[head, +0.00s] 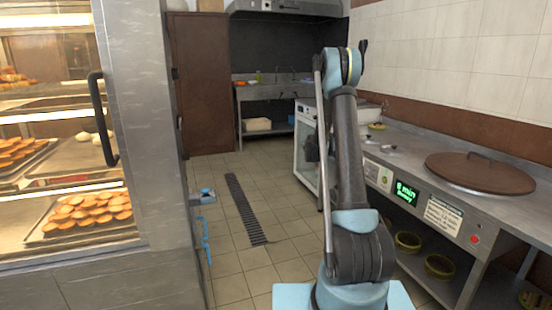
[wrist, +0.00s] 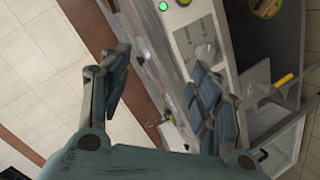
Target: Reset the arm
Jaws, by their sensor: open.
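My arm stands upright in the middle of the head view, with its elbow bent at the top. My gripper shows in the wrist view (wrist: 160,64). Its two dark padded fingers are spread wide apart, with nothing held between them. Beyond and between the fingers lie the counter and the tiled wall, tilted in that view. I cannot make out the gripper clearly in the head view, where my arm hides part of the scene.
A steel counter with a brown round lid (head: 480,173) and a green display (head: 406,192) runs along the right. A glass display case (head: 70,150) with baked goods stands close on the left. A white cabinet (head: 307,148) is behind my arm. Tiled floor (head: 232,289) lies open between.

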